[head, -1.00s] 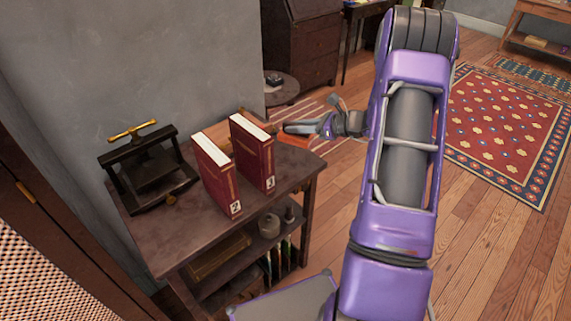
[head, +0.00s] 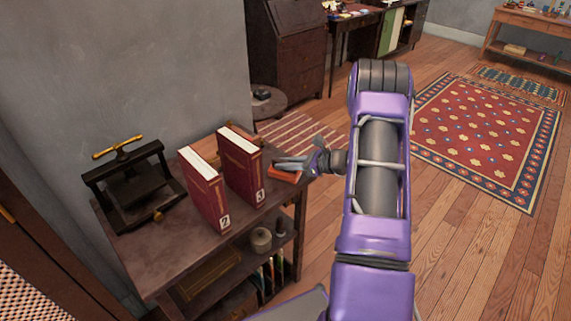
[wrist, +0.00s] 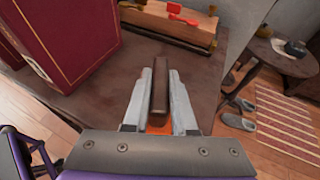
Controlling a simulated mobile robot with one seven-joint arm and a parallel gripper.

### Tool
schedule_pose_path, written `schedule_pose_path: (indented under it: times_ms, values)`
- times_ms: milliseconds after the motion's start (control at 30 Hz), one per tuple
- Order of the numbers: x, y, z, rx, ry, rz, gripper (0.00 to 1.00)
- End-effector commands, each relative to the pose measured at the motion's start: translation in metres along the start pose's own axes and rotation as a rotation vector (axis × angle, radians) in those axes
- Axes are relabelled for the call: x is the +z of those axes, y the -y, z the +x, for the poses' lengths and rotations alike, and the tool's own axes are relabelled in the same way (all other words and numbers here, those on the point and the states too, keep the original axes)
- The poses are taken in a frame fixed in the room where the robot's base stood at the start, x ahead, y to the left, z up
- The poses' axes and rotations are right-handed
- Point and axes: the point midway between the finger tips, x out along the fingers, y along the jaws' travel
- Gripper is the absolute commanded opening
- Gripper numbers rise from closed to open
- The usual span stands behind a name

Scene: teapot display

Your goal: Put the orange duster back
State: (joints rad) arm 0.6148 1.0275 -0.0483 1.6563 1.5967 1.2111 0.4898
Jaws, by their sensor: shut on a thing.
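The orange duster (head: 285,175) is in my gripper (head: 283,163), just right of the red book marked 3. In the wrist view my gripper (wrist: 160,76) is shut around the duster's upright brown part (wrist: 160,98), one finger on each side. A little of its orange (wrist: 157,129) shows below, between the fingers. The duster is over the right end of the dark table (head: 150,255). I cannot tell whether it touches the table top. Much of the duster is hidden by the fingers.
Red books marked 2 (head: 205,190) and 3 (head: 240,168) stand upright left of my gripper. A black press (head: 130,185) stands at the table's left. A wooden block with red pieces (wrist: 170,22) lies ahead in the wrist view. A bare strip of table lies between.

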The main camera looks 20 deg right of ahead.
Motion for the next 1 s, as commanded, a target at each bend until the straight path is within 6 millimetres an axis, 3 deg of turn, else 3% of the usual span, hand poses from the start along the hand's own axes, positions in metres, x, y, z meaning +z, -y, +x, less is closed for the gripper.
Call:
schedule_pose_path:
  times_ms: [133, 167, 300, 667, 767, 1000]
  values:
    - [-0.004, 0.000, 0.001, 0.000, 0.001, 0.001, 0.00]
    - [-0.002, 0.000, 0.001, 0.000, 0.000, 0.001, 0.28]
    - [-0.002, 0.000, 0.001, 0.000, 0.000, 0.001, 0.53]
    - [0.002, 0.000, -0.001, 0.000, 0.000, 0.001, 0.55]
    - [0.001, 0.001, -0.012, -0.004, -0.001, 0.001, 0.55]
    - [0.001, 0.001, -0.063, -0.004, 0.000, 0.001, 0.55]
